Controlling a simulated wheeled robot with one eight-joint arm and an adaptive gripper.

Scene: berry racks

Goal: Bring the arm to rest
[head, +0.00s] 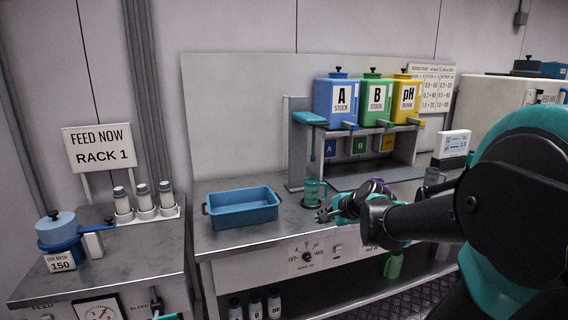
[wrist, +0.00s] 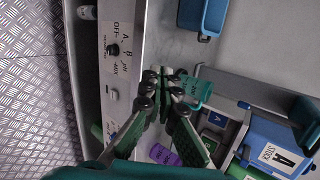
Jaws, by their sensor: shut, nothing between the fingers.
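My arm (head: 440,215) reaches in from the right of the head view, over the front of the middle bench. My gripper (head: 324,214) is at its far end, near the bench's front edge and just in front of a teal measuring jug (head: 314,191). In the wrist view my gripper (wrist: 163,76) is shut and empty, its fingertips together. The teal jug (wrist: 198,91) shows close beside the fingertips there; I cannot tell whether they touch.
A blue tray (head: 240,222) sits on the bench to the left. Stock tanks A (head: 337,100), B and pH stand on a rack behind. A purple item (wrist: 164,154) lies near the fingers. The control panel (head: 306,256) is on the bench front.

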